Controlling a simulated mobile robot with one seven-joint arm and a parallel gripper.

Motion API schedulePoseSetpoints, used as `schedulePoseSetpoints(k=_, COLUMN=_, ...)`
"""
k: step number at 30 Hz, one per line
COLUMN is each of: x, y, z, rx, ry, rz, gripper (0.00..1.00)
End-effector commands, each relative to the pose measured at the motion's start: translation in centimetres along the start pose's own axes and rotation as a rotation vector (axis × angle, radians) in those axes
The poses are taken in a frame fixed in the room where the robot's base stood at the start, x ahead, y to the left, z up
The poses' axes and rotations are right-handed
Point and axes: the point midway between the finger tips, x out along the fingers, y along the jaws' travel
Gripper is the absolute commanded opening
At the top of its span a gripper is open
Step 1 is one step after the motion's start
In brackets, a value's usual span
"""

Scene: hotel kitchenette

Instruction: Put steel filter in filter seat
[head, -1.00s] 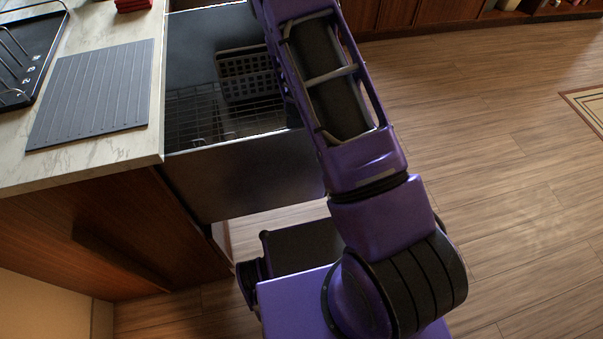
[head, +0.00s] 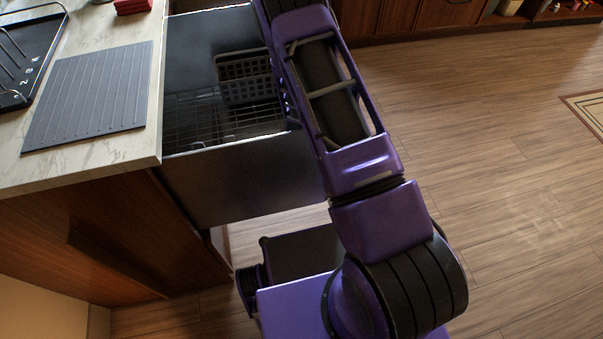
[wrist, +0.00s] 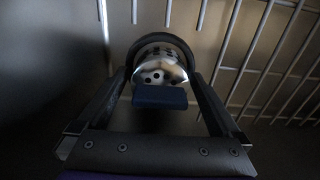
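The steel filter (wrist: 160,76) is a shiny perforated metal piece in the wrist view. A dark ring (wrist: 160,38) curves around its far side; I cannot tell whether it is the filter's rim or the filter seat. A dark blue block (wrist: 160,97) sits in front of the filter on the near side. My gripper (wrist: 159,80) has its fingers wide apart, one on each side of the filter. The tips come close to the ring's sides, and contact cannot be made out. In the head view my arm hides the gripper and filter.
The pulled-out dishwasher (head: 240,180) holds a wire rack (head: 190,110) and a dark cutlery basket (head: 245,78). Rack rods (wrist: 255,60) stand close in the wrist view. A counter (head: 90,160) with a grey ribbed mat (head: 90,95) lies left. Open floor (head: 500,200) lies right.

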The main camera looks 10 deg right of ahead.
Motion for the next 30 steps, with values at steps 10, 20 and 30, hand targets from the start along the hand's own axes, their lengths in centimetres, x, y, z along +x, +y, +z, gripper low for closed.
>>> schedulePoseSetpoints(k=10, x=-0.9, y=-0.1, z=0.0, rx=-0.001, ry=0.0, rz=-0.001, gripper=1.0)
schedulePoseSetpoints(k=20, x=-7.8, y=-0.1, z=0.1, rx=-0.002, ry=0.0, rz=-0.003, gripper=1.0)
schedulePoseSetpoints(k=30, x=-12.1, y=0.0, z=0.0, rx=0.0, ry=0.0, rz=0.0, gripper=1.0)
